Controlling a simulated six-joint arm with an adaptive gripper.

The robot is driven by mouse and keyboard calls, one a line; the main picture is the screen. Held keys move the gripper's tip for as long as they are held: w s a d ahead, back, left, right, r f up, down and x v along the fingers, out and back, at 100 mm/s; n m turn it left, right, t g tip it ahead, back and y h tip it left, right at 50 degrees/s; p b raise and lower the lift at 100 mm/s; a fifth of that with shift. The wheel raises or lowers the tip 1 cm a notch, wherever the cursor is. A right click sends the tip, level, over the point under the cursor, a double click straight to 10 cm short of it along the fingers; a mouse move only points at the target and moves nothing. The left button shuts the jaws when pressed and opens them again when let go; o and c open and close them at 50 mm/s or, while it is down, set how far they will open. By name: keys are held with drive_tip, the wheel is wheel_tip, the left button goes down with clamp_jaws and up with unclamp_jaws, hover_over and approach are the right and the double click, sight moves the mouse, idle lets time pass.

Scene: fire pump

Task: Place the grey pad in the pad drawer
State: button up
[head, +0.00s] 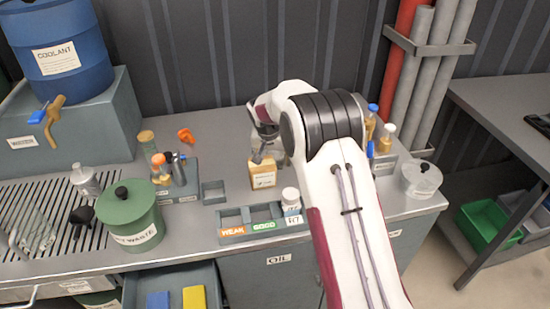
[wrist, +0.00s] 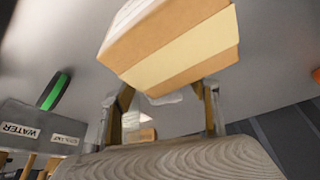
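I cannot make out a grey pad in either view. An open drawer (head: 172,279) at the bottom left of the head view holds a blue pad (head: 157,300) and a yellow pad (head: 194,297); its front is cut off. My gripper (head: 264,145) is over the bench, just above a tan, labelled block-like container (head: 262,174). In the wrist view my gripper (wrist: 165,97) has its fingers wide apart, and a tan block (wrist: 175,45) fills the space past the fingertips. A small pale clear part shows between the fingers. I cannot tell whether they touch it.
A green waste bin (head: 128,210) and a drain grate stand left of the divided WEAK/GOOD tray (head: 250,222). A white-capped bottle (head: 291,205) stands at the tray's right end. A blue coolant drum (head: 58,50) is at the back left. My arm hides part of the right bench.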

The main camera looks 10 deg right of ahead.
drive_tip(key=c, duration=0.6)
drive_tip(key=shift+c, duration=0.2)
drive_tip(key=shift+r, duration=0.1)
wheel_tip(320, 180, up, 10)
idle(0.6)
